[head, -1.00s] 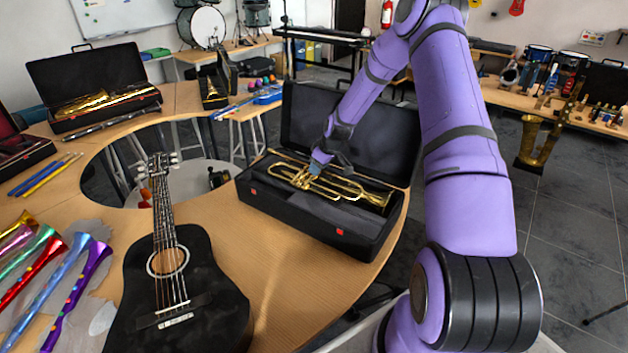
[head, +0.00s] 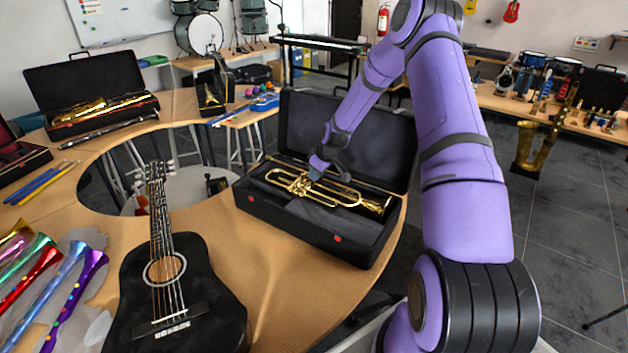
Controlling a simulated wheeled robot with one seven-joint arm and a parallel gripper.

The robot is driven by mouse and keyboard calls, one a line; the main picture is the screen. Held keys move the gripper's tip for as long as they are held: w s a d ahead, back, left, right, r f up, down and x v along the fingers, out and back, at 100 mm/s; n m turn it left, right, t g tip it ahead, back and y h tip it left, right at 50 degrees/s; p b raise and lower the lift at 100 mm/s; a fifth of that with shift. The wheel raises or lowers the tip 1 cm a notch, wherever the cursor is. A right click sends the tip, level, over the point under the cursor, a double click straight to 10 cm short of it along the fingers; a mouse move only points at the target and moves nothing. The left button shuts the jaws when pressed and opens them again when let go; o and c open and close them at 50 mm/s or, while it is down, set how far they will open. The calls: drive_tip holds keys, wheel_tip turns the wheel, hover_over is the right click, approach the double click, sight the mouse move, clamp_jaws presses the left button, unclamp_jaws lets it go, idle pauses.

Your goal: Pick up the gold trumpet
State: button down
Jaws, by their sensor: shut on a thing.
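The gold trumpet (head: 345,195) lies lengthwise over the open black case (head: 300,217), its bell toward the right. It looks at or just above the level of the case's rim; the exact gap beneath it is hard to tell. My gripper (head: 316,174) comes down from behind and is shut on the trumpet's middle, near the valves. The fingertips are partly hidden by the gripper body and the trumpet. The case lid stands upright behind.
A black acoustic guitar (head: 175,285) lies on the wooden table left of the case. Colourful plastic horns (head: 50,285) lie at the far left. Another open case (head: 95,100) with brass stands at the back left. Bare table (head: 290,285) shows in front of the trumpet case.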

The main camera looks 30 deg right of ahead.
wheel_tip(320, 180, up, 11)
drive_tip(key=shift+f, duration=0.2)
idle(0.3)
